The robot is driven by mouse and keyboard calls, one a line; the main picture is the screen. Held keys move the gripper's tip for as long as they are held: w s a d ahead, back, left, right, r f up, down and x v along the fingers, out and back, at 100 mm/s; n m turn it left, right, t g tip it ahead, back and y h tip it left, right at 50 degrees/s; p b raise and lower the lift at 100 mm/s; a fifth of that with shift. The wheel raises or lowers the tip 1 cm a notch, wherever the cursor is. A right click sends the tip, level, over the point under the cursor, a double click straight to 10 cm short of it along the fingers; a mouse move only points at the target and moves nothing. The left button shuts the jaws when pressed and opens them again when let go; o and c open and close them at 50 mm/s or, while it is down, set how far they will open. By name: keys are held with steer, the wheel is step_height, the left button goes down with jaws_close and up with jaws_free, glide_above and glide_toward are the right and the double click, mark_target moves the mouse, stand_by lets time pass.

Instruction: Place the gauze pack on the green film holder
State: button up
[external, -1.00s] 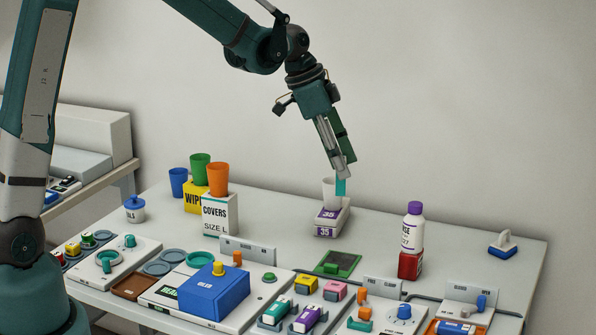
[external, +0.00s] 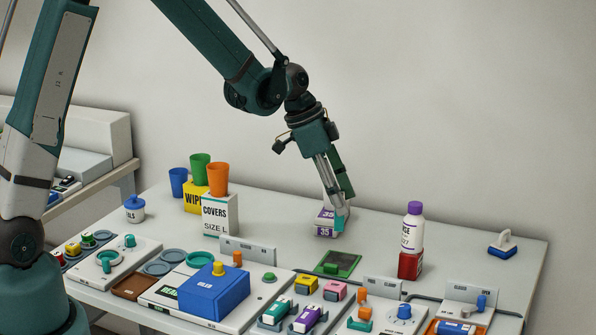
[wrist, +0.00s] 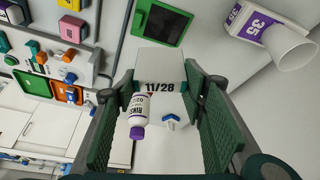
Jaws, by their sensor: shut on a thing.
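My gripper (external: 337,207) is shut on the gauze pack (wrist: 160,64), which shows a white face marked 11/28 between the two fingers in the wrist view. In the external view the gauze pack (external: 339,223) shows a teal side at the fingertips, above the table. The green film holder (external: 338,263) lies flat on the table, a green frame with a dark middle, below and in front of my gripper. It also shows in the wrist view (wrist: 160,21), beyond the pack and apart from it.
A box marked 35 (external: 323,230) stands just behind my gripper, with a white cup (wrist: 289,46) on it. A purple-capped bottle (external: 411,232) stands on a red block to the right. Yellow and pink blocks (external: 335,290) lie in front of the holder.

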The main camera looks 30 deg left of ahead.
mark_target(339, 222)
steer(key=shift+f+b, duration=0.3)
steer(key=shift+f, duration=2.85)
steer(key=shift+f, duration=0.1)
steer(key=shift+f, duration=1.75)
steer(key=shift+f+b, duration=0.2)
steer(key=shift+b, duration=0.2)
steer(key=o, duration=0.7)
steer(key=shift+o, duration=0.2)
steer(key=shift+r, duration=0.15)
steer(key=shift+r, duration=0.15)
steer(key=p+v, duration=0.1)
steer(key=v, duration=1)
steer(key=shift+s+a+r, duration=0.15)
steer(key=shift+a+r, duration=0.1)
steer(key=shift+r, duration=0.1)
